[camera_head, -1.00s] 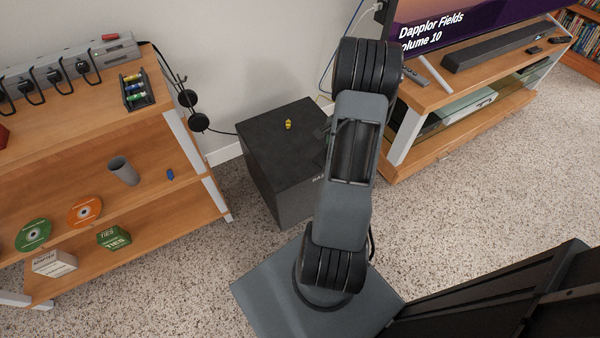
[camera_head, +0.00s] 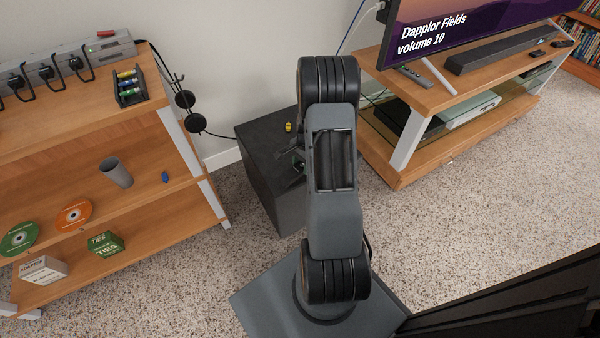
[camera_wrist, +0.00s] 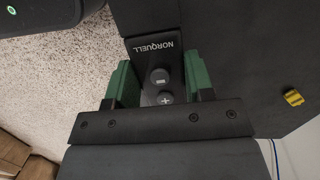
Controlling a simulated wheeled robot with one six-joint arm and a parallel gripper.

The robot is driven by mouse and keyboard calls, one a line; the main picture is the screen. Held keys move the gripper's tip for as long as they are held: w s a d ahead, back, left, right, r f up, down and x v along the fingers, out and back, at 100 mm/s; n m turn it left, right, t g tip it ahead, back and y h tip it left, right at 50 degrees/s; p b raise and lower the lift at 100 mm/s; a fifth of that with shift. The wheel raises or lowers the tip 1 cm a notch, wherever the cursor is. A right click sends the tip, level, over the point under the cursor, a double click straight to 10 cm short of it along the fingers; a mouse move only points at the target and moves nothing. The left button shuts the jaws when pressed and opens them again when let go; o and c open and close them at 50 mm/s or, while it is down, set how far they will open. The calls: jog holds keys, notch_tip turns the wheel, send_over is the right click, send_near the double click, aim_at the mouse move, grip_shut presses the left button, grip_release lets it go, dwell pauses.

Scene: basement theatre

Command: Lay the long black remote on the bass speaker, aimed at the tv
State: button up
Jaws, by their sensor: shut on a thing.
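The bass speaker (camera_head: 262,136) is a dark box on the carpet between the shelf and the tv stand. My gripper (camera_wrist: 160,85) has green fingers and is shut on a black remote (camera_wrist: 168,58) marked NORQUELL, with round buttons. In the head view, my arm hides most of the gripper and the remote; a bit of the gripper shows at the speaker's right side. In the wrist view, the speaker's dark top (camera_wrist: 235,45) lies beside the remote. I cannot tell whether the remote touches it. The tv (camera_head: 450,30) stands at the upper right, screen lit.
A small yellow object (camera_head: 288,127) sits on the speaker top, also in the wrist view (camera_wrist: 293,97). The tv stand (camera_head: 440,95) holds a soundbar (camera_head: 500,48) and other remotes.

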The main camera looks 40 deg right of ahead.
aim_at(300, 171)
jog(key=shift+w+a+f+b, duration=0.2)
jog(key=shift+f+b, duration=0.35)
jog(key=shift+f, duration=0.45)
jog(key=shift+w+a+f+b, duration=0.15)
jog(key=shift+f+b, duration=0.35)
jog(key=shift+f, duration=0.45)
jog(key=shift+s+f, duration=0.1)
jog(key=shift+f, duration=0.05)
jog(key=o, duration=1)
jog(key=shift+c, duration=0.2)
